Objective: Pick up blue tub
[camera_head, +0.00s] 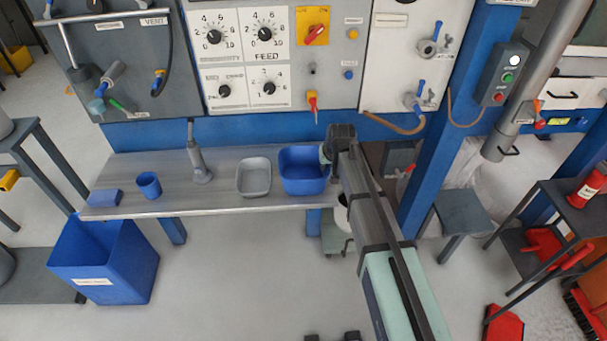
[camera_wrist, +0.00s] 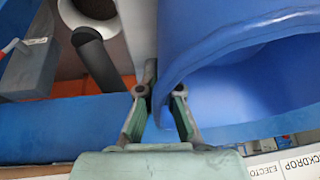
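The blue tub (camera_head: 302,172) sits upright at the right end of the grey shelf, right of a grey tray. My gripper (camera_head: 327,153) is at the tub's right edge in the head view. In the wrist view, the tub (camera_wrist: 230,85) fills the upper right, close to the camera. My gripper (camera_wrist: 162,100) has its two fingers apart there, with the tub's rim and wall running between them. I cannot tell whether either finger touches the wall. The fingertips are partly hidden by the tub and my wrist in the head view.
The grey tray (camera_head: 254,178) stands close left of the tub. Further left are a grey bottle-like tool (camera_head: 198,160), a blue cup (camera_head: 149,185) and a blue block (camera_head: 105,198). A control panel (camera_head: 250,55) rises behind the shelf. A blue post (camera_head: 440,130) stands right of my arm.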

